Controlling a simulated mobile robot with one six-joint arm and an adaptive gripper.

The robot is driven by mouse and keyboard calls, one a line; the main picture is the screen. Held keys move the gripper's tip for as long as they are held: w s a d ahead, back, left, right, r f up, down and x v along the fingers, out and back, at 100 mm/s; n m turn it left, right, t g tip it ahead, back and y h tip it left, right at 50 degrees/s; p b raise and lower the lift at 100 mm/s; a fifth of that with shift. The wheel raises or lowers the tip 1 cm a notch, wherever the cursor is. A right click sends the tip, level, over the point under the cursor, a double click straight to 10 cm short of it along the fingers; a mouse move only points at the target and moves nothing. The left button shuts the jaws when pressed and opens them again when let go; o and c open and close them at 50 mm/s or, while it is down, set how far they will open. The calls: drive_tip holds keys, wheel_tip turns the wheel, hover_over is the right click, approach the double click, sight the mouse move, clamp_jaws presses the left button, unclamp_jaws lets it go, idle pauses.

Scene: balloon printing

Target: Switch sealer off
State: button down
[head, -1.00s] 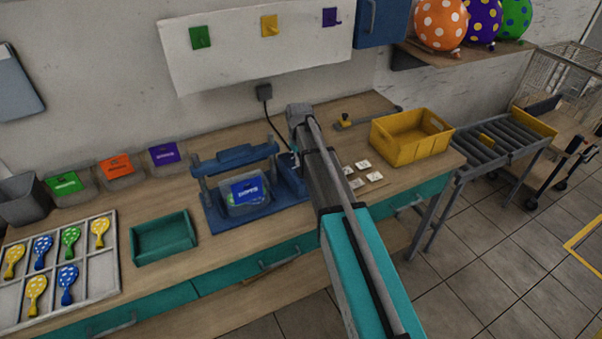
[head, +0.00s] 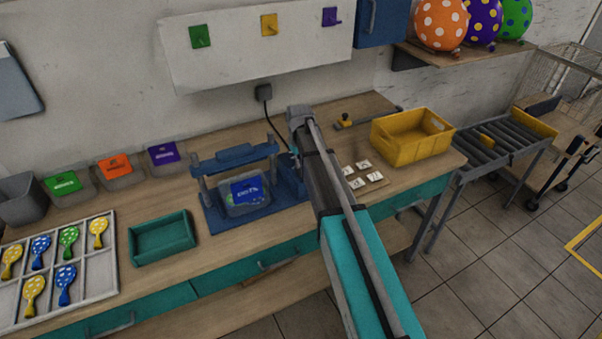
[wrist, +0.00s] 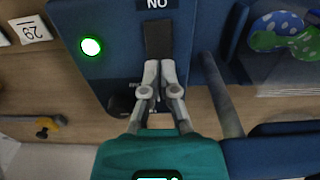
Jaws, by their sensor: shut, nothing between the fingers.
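The blue sealer (head: 236,152) stands on the workbench, with its control box (wrist: 111,65) at its right side in the head view. In the wrist view, a dark rocker switch (wrist: 158,36) lies on the box between an upside-down "ON" label (wrist: 157,4) and a mostly hidden label. A round green light (wrist: 91,46) on the box is lit. My gripper (wrist: 159,66) is shut and empty, its fingertips over the switch's lower end in the picture. I cannot tell whether they touch it. In the head view my arm mostly hides the gripper and the box.
Number cards (head: 357,183) lie beside my arm. A black cable (head: 272,125) runs from the wall socket behind the sealer.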

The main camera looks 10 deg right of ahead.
sight(299, 170)
drive_tip(key=shift+f+b, duration=0.7)
idle(0.6)
drive_tip(key=shift+r, duration=0.1)
drive_tip(key=shift+r+p, duration=3.45)
drive_tip(key=shift+p, duration=0.1)
drive_tip(key=shift+s, duration=0.1)
drive_tip(key=s+d+m, duration=0.1)
drive_tip(key=s, duration=1.1)
drive_tip(key=s+d+f+m+b, duration=0.1)
drive_tip(key=s+m, duration=0.1)
drive_tip(key=s, duration=1.1)
drive_tip(key=shift+s+d+f, duration=0.25)
